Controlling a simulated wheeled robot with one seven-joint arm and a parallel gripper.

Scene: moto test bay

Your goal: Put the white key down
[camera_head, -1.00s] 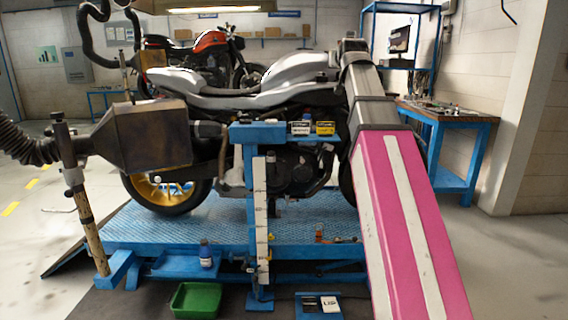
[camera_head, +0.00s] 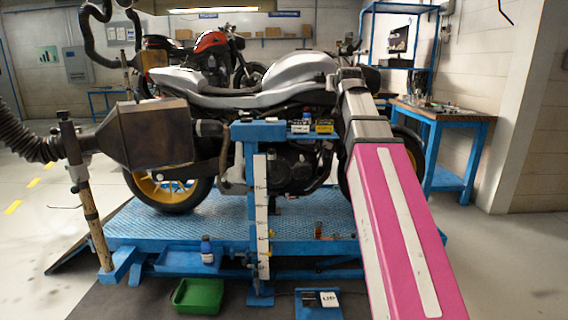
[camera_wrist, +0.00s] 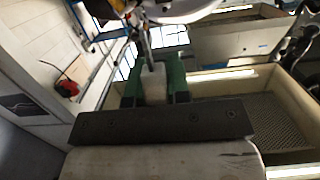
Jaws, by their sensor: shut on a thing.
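The white key (camera_wrist: 154,88) shows in the wrist view as a small pale block between the two green fingers of my gripper (camera_wrist: 154,74). My gripper is shut on it. The key's far end is hard to make out against the clutter behind it. In the head view my pink and grey arm reaches toward the silver motorcycle (camera_head: 240,93), and my gripper and the key are hidden there.
A blue lift platform (camera_head: 130,225) carries the motorcycle. A blue stand with a small shelf (camera_head: 258,131) rises in front. A green bin (camera_head: 198,296) is on the floor. A workbench (camera_head: 445,115) stands right. The wrist view shows a pale-walled tray (camera_wrist: 285,85) at right.

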